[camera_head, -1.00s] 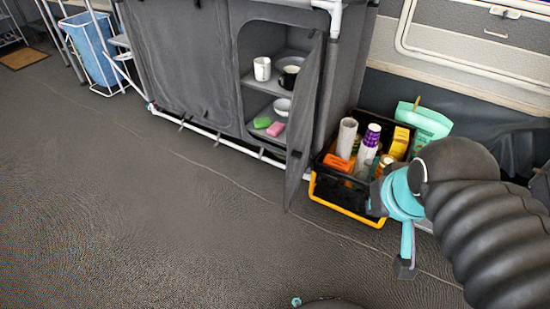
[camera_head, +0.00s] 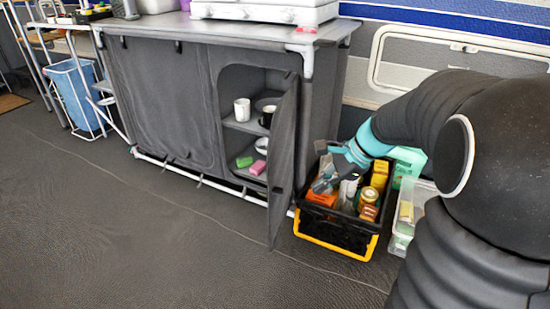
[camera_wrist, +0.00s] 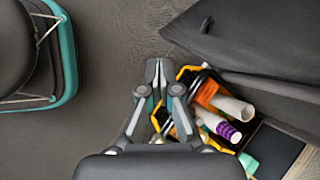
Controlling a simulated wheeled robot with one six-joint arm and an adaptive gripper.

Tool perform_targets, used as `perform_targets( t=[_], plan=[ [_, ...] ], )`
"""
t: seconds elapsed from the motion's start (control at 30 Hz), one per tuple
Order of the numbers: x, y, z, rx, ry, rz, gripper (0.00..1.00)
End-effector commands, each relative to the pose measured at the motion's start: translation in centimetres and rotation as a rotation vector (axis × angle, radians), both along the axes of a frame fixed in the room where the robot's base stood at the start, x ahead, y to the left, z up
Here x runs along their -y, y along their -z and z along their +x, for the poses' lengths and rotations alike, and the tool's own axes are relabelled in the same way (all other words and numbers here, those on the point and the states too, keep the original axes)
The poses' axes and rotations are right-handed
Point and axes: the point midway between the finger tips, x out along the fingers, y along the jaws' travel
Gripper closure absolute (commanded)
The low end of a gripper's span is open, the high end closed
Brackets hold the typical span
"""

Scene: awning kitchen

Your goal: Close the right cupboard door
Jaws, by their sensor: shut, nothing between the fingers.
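The right cupboard door (camera_head: 284,165) is a grey fabric panel. It stands open, swung outward from the grey cupboard (camera_head: 163,100), with its face nearly edge-on to the head view. Behind it the open compartment shows shelves with a white mug (camera_head: 242,109) and a dark mug. My gripper (camera_head: 319,187) is to the right of the door, over the crate, and looks apart from the door. In the wrist view my gripper (camera_wrist: 158,66) has its fingertips together and empty. A grey fabric surface fills the upper right there; I cannot tell which part of the cupboard it is.
A black and yellow crate (camera_head: 337,236) of bottles and boxes stands right of the door, below my gripper. A clear bin (camera_head: 402,240) is beside it. A white stove (camera_head: 265,10) sits on the cupboard top. The floor in front and left is clear.

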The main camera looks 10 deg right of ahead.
Motion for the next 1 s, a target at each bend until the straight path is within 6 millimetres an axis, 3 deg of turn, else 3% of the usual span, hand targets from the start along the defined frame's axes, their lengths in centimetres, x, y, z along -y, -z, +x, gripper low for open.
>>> perform_targets(
  t=[0.2,0.43,0.67,1.0],
  plan=[
    [3.8,3.2,4.8,-0.147,0.292,0.224,1.0],
    [5.7,4.7,6.8,-0.213,0.423,0.33,1.0],
    [4.4,6.3,7.5,-0.219,0.43,0.339,1.0],
    [0.4,10.8,9.4,-0.219,0.428,0.336,1.0]
  ],
)
